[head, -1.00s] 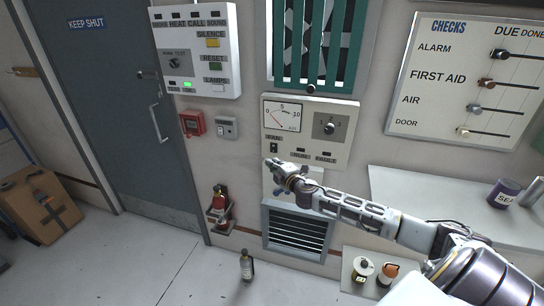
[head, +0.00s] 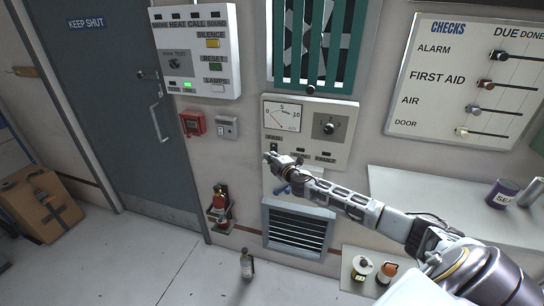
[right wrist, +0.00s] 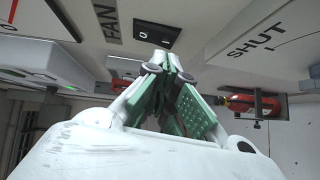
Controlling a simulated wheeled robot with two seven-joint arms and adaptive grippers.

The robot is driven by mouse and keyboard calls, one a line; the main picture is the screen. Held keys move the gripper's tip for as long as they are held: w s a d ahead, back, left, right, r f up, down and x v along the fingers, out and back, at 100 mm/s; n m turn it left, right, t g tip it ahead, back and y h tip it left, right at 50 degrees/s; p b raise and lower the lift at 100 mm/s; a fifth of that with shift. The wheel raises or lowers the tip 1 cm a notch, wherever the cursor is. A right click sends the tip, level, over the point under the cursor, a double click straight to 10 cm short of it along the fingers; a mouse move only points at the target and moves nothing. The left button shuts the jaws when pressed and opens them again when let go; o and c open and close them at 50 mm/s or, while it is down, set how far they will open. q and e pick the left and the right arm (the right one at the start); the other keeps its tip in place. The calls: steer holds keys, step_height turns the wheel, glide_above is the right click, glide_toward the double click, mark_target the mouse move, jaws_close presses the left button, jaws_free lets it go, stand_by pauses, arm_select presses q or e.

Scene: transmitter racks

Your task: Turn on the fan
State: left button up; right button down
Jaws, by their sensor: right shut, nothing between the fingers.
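The fan panel (head: 302,118) is a pale plate on the wall with an air gauge (head: 283,115), a rotary knob (head: 328,126) and small lamp windows. Its fan switch (head: 274,147) is a small black rocker under the FAN label, at the panel's lower left. In the right wrist view the black rocker (right wrist: 156,34) shows just beyond the fingertips, with O and I marks. My right gripper (head: 270,157) is shut and empty, its tips just below the switch. In the right wrist view the gripper (right wrist: 166,66) has green finger pads. I cannot tell whether the tips touch the rocker. My left gripper is not in view.
A green grille (head: 313,45) is above the panel and a louvred vent (head: 297,230) below. The alarm box (head: 195,52) and a red call point (head: 193,123) are to the left. A shelf (head: 430,205) juts out at right. A fire extinguisher (head: 220,204) hangs at lower left.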

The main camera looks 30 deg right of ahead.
steer(key=shift+w+d, duration=0.4)
steer(key=shift+f, duration=0.1)
